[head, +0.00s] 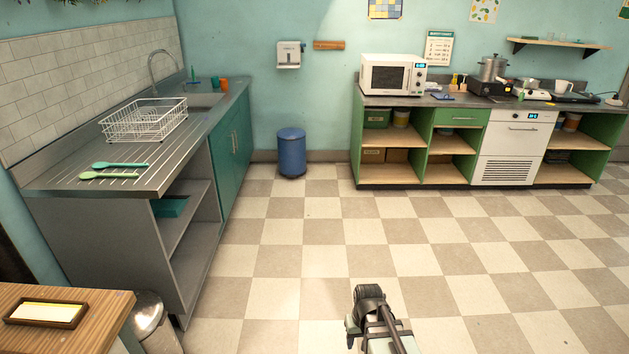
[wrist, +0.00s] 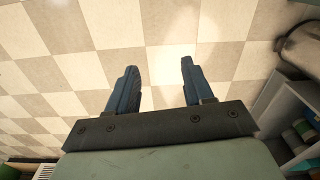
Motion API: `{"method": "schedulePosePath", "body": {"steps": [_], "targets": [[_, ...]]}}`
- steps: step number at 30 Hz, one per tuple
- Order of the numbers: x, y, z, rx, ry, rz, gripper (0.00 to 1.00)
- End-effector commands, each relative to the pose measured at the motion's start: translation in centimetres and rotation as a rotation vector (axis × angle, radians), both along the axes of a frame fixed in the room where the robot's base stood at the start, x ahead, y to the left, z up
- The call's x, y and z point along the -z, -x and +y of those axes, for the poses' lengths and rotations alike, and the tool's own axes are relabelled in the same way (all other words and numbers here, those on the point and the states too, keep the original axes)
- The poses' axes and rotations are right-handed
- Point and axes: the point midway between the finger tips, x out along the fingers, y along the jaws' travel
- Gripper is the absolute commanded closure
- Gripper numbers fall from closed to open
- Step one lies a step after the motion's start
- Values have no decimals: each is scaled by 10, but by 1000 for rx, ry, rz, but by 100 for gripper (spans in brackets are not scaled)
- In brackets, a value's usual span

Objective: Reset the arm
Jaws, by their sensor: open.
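My gripper (wrist: 157,82) shows in the wrist view with its two dark blue fingers spread apart. Nothing is between them; only the beige and grey checkered floor (wrist: 165,30) lies beyond. In the head view, part of my arm shows at the bottom, right of the middle, over the open floor. The fingertips cannot be made out there.
A sink counter (head: 165,180) with a white dish rack (head: 143,119) runs along the left. A wooden table (head: 95,310) and a metal bin (head: 150,322) stand at the near left. A blue bin (head: 291,152) and a green shelf unit (head: 427,158) stand at the back. The middle floor is clear.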

Motion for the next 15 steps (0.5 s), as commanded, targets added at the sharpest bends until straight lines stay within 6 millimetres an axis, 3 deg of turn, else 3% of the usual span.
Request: {"method": "schedulePosePath", "body": {"steps": [6,15], "targets": [[13,28,-40,136,22,13,49],[57,64,-37,125,26,107,49]]}}
